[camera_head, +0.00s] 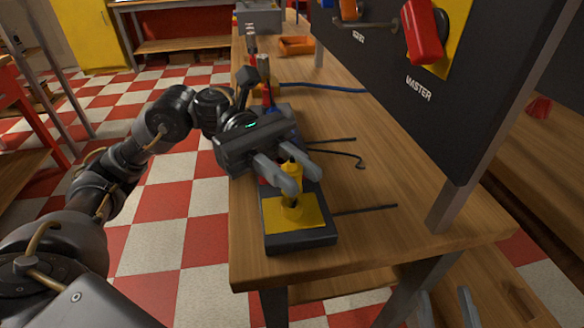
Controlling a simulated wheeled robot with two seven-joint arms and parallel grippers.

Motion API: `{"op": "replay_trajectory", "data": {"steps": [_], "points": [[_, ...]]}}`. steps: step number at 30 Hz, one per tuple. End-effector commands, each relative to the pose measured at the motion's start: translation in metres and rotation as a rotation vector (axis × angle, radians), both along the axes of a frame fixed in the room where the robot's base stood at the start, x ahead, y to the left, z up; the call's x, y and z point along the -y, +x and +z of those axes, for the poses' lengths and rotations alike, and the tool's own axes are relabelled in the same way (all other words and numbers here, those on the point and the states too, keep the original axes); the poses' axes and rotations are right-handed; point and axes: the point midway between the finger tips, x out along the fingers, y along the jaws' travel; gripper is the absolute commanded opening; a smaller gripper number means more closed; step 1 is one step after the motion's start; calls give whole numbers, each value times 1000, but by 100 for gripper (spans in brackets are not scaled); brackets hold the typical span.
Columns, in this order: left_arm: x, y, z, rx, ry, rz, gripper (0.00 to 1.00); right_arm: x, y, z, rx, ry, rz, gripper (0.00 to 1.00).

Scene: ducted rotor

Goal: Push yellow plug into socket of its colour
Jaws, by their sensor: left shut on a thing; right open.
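My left gripper (303,182) reaches in from the left over the bench and is shut on the yellow plug (292,171). The fingers hide part of the plug. My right gripper (446,294) is at the bottom right, open and empty, low beyond the bench's front edge.
The wooden bench (385,228) is clear right of the socket except for thin dark rods (365,209) and a hooked rod (340,153). A black panel (400,110) with a red handle (423,30) rises on the right. An orange tray (296,45) sits far back.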

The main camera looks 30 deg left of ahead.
Motion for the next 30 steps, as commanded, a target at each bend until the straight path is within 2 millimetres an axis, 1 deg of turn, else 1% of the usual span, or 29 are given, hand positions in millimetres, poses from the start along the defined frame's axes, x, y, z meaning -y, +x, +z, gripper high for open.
{"op": "replay_trajectory", "data": {"steps": [8,19,30], "points": [[0,0,0,1,0,0,1,0,0,-1,-1,0,0,49],[0,0,-1,1,0,0,1,0,0,-11,-1,0,0,49],[0,0,0,0,0,0,1,0,0,-11,-1,0,0,49]]}}
